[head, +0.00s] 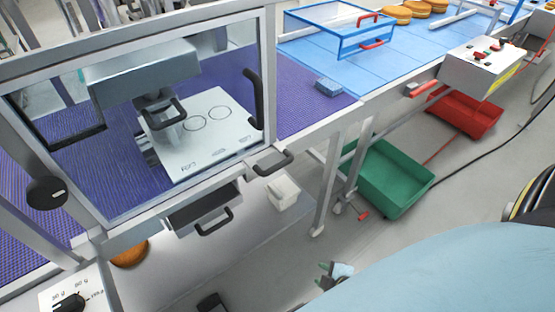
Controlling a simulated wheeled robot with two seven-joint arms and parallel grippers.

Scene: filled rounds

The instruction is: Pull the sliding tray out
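The filling machine has a clear framed front. Behind it lies a white plate (212,135) with circles drawn on it, under a grey press head. Below the frame is a grey drawer-like tray (190,214) with a black handle (214,222); it appears pushed in. A second black handle (274,163) sits on a grey block at the frame's lower right corner. I cannot tell for certain which is the sliding tray. My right gripper (323,273) is low over the floor, right of and below both handles, apart from them. Its small fingers look open and empty. My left gripper does not show.
A white bin (283,192) stands below the machine. A green crate (390,182) and a red crate (465,113) stand under the conveyor (405,60). A control box (485,66) is at the right.

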